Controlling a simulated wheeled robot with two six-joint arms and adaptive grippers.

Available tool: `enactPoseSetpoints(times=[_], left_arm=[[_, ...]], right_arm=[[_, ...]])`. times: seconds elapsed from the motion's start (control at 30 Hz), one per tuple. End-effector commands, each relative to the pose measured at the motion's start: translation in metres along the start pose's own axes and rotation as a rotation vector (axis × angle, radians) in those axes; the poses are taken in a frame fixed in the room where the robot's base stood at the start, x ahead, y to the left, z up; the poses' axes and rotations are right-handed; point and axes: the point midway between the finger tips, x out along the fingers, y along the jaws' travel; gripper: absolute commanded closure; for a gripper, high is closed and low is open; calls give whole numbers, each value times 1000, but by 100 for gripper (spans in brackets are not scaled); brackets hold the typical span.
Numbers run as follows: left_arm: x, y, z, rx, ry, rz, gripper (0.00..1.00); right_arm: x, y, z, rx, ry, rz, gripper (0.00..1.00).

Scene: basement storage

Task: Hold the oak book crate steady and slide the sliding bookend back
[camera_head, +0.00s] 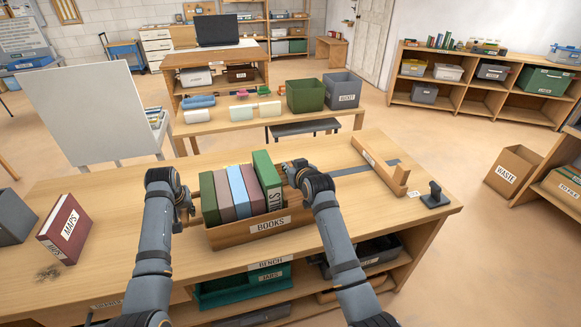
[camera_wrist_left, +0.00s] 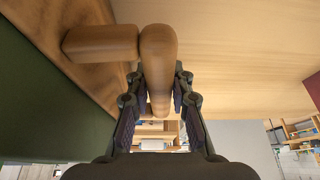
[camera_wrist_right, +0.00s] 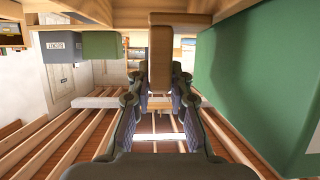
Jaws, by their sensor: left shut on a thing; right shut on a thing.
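The oak book crate (camera_head: 232,237), labelled BOOKS, stands on the bench with several upright books in it. The rightmost green book (camera_head: 266,172) stands taller than the others. My left gripper (camera_head: 189,207) is at the crate's left end, shut on a rounded wooden handle (camera_wrist_left: 158,60), which shows between its fingers in the left wrist view. My right gripper (camera_head: 288,170) is at the crate's right end, beside the green book. In the right wrist view it is shut on an upright wooden tab (camera_wrist_right: 160,50), apparently the sliding bookend's; the bookend is mostly hidden in the head view.
On the bench, a long wooden piece (camera_head: 378,168) and a dark stamp-like object (camera_head: 434,196) are at right. A dark red MAPS book (camera_head: 66,229) and a grey bin (camera_head: 12,218) are at left.

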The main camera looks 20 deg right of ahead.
Motion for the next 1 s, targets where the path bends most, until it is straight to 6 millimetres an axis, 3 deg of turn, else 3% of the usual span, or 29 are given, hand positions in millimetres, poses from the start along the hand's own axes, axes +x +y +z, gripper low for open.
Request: enactPoseSetpoints(times=[0.03,0.23,0.5,0.6,0.93,0.97,1.0], left_arm=[[6,2,8,2,-18,5,100],[6,3,8,2,-18,5,100],[6,1,8,2,-19,2,100],[6,1,8,2,-19,1,100],[6,-1,8,2,-19,-3,100],[6,-1,7,2,-19,-3,100],[6,-1,7,2,-19,-4,100]], right_arm=[[0,-1,1,3,-1,-3,100],[0,4,1,2,-1,-3,100],[1,61,1,-4,-1,3,100],[0,73,1,-3,-1,3,100],[0,78,1,-3,0,3,100],[0,78,1,-3,0,4,81],[0,78,0,-4,0,4,75]])
